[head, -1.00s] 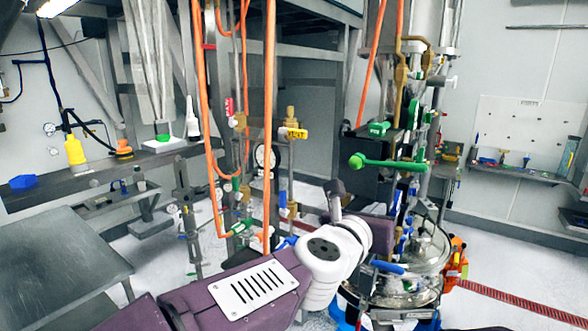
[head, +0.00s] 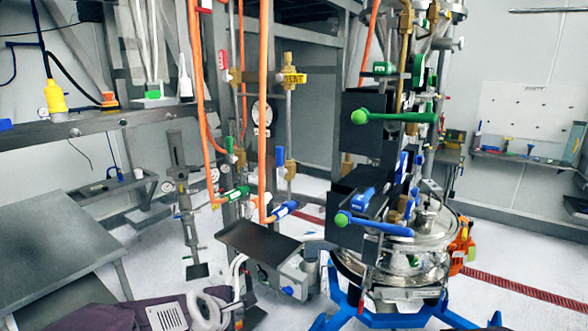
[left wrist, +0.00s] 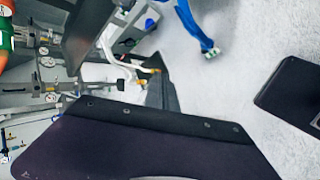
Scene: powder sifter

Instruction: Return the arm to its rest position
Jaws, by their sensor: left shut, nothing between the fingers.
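My left arm (head: 170,315), purple with white joints, lies low along the bottom edge in the head view. My left gripper (head: 248,317) is a small dark shape at its end, partly cut off by the bottom edge. It is shut and empty, below a grey box with white hoses (head: 278,270). In the left wrist view the same box and hoses (left wrist: 118,45) show near the top, above the pale floor. A dark purple panel fills the bottom of that view. My right gripper is not in view.
A steel sifter vessel (head: 425,240) on a blue frame stands right of centre, with green and blue valve handles in front. Orange hoses (head: 264,100) hang at centre. A metal table (head: 45,250) is at left. White floor lies between.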

